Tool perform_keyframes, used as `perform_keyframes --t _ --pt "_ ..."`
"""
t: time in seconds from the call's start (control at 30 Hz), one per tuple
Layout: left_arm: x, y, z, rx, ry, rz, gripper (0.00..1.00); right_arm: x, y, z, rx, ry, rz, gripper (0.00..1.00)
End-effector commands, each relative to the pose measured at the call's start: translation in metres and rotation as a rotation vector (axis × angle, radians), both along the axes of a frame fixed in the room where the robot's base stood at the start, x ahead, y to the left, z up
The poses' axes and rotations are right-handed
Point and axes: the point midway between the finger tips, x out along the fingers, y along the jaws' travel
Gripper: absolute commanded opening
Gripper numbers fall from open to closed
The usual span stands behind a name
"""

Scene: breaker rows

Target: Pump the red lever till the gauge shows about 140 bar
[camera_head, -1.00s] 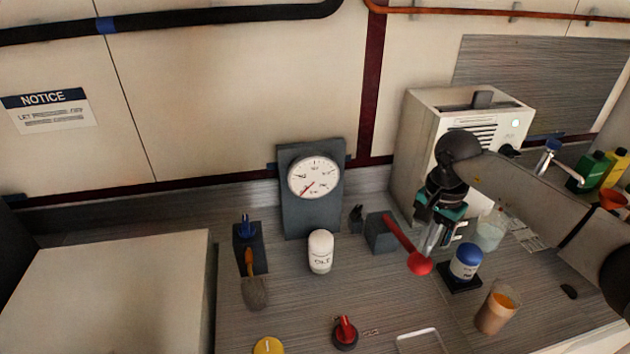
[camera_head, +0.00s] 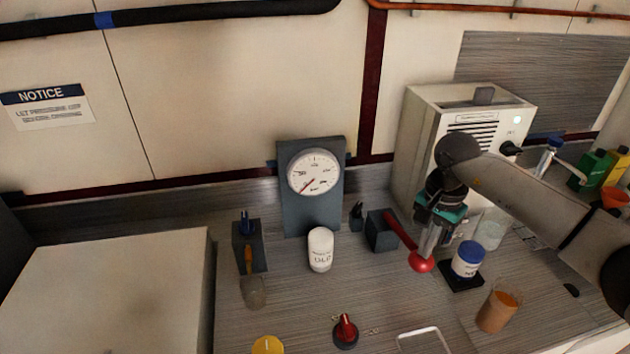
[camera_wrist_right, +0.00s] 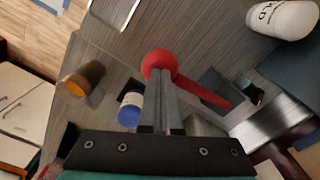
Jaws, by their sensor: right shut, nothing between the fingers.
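The red lever (camera_head: 401,232) slopes down and to the right from its dark grey block (camera_head: 381,232) and ends in a red ball knob (camera_head: 421,262). My right gripper (camera_head: 424,254) is shut and empty, its fingertips right at the knob from above. In the right wrist view the tips (camera_wrist_right: 161,80) overlap the red knob (camera_wrist_right: 159,64); whether they touch it I cannot tell. The round white gauge (camera_head: 314,172) is on a dark upright panel behind the block. Its red needle points to the lower left; the numbers are too small to read. My left gripper is not in view.
A white bottle (camera_head: 320,250) stands in front of the gauge. A blue-capped jar (camera_head: 467,259) on a black pad and an orange-filled cup (camera_head: 498,311) stand right of the knob. A red knob switch (camera_head: 345,332) is at the front. A large pale box (camera_head: 110,290) fills the left.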

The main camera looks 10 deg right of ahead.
Motion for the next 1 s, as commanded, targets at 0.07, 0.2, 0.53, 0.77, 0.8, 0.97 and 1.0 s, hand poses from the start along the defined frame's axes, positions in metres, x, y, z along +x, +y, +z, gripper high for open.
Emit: perform_keyframes --t 0.07,0.2,0.53,0.77,0.8,0.97,1.0 --pt "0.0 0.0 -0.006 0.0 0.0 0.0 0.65 0.0 0.0 -0.006 0.0 0.0 -0.001 0.0" --pt "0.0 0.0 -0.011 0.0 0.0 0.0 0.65 0.0 0.0 -0.013 -0.001 -0.001 -0.001 0.0" --pt "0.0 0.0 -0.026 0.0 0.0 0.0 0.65 0.001 0.0 -0.03 -0.001 -0.003 -0.001 0.0" --pt "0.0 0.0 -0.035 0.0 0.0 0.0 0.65 0.001 0.0 -0.041 0.001 -0.004 -0.001 0.0" --pt "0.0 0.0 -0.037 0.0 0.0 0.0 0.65 0.001 0.0 -0.043 0.001 -0.004 -0.001 0.0" --pt "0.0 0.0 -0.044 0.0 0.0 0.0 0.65 0.001 0.0 -0.051 0.001 -0.005 -0.001 0.0" --pt "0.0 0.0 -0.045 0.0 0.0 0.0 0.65 0.001 0.0 -0.053 0.001 -0.005 -0.001 0.0"
